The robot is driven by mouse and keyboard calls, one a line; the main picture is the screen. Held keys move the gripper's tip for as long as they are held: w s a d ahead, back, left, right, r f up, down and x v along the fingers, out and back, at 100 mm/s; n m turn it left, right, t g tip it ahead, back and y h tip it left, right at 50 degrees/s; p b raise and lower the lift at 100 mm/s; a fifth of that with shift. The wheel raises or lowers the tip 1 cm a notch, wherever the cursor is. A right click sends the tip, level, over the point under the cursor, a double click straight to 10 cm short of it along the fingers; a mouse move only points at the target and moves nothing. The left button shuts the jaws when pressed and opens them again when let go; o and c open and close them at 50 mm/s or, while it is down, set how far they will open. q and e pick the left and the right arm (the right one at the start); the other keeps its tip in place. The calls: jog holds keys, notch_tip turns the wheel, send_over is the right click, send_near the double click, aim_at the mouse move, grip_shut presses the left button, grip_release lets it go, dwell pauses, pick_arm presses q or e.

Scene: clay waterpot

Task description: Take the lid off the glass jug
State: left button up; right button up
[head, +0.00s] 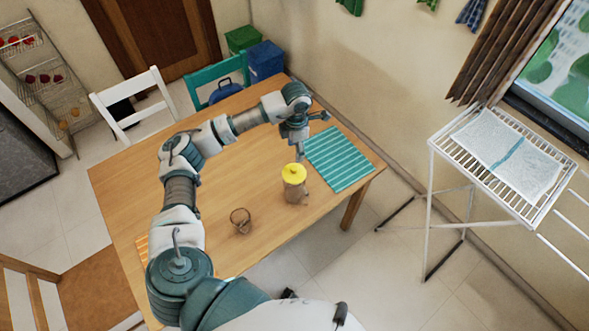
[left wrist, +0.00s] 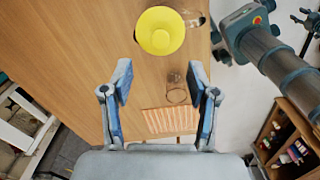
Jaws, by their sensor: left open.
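The glass jug (head: 295,190) stands upright on the table, with the yellow lid (head: 293,172) on its top. In the left wrist view the round yellow lid (left wrist: 160,30) is at the top, seen from above. The jug's handle (left wrist: 195,19) shows at the lid's right. My left gripper (head: 300,151) is just beyond the jug and above the table in the head view, apart from the lid. In the left wrist view its two fingers (left wrist: 159,92) are spread, with nothing between them. I do not make out my right gripper.
The wooden table (head: 130,190) also holds a drinking glass (head: 240,221), a teal striped mat (head: 340,158) and an orange striped mat (left wrist: 170,120). Two chairs stand at the far side. A white drying rack (head: 490,165) is at the right. The table's left part is clear.

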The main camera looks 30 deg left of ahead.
aim_at(294, 167)
pick_arm(q)
jog(key=f, duration=0.5)
jog(key=shift+w+d+f+p, duration=0.1)
jog(key=shift+w+f+p, duration=0.2)
jog(key=shift+f, duration=0.1)
jog(key=f, duration=0.1)
jog(key=f+p, duration=0.1)
jog(key=f, duration=0.1)
jog(key=s+f, duration=0.1)
jog(key=f, duration=0.1)
jog(key=shift+a, duration=0.35)
jog(key=shift+w+d+f, duration=0.1)
jog(key=shift+f, duration=0.1)
grip_shut()
